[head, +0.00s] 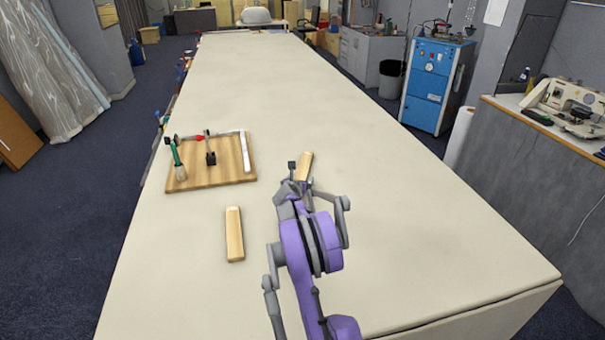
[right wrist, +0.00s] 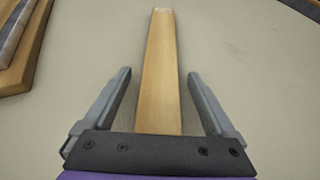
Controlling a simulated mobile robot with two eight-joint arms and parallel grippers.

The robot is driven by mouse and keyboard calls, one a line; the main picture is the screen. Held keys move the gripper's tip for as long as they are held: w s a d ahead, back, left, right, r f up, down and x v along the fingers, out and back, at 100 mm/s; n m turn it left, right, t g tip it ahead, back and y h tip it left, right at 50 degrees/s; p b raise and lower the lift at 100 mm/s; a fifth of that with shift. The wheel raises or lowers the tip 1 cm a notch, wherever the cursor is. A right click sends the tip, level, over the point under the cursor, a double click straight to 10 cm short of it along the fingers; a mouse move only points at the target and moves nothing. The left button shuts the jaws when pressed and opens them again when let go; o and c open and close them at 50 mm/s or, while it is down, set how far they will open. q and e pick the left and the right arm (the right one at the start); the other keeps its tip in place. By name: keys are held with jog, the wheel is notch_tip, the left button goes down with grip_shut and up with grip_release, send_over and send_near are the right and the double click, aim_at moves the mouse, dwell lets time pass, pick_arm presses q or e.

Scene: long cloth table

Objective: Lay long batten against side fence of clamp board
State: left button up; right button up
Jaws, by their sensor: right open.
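The clamp board (head: 220,178) is a wooden board on the table, left of centre. A pale side fence (head: 246,152) runs along its right edge; a corner of the board (right wrist: 28,58) and grey fence (right wrist: 14,32) show in the right wrist view. One wooden batten (head: 234,234) lies in front of the board. Another batten (head: 305,162) lies to its right, partly hidden by my right gripper (head: 299,175). In the right wrist view this batten (right wrist: 161,65) lies between the open fingers (right wrist: 159,74), with gaps on both sides. I cannot tell which batten is longer. My left gripper is out of view.
A green-handled clamp (head: 176,155) and a dark clamp with a red tip (head: 209,150) stand on the board. The long cloth table (head: 350,130) is clear behind and to the right. Its right edge passes a blue cabinet (head: 432,85).

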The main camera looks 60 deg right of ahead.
grip_shut()
dwell(0.3)
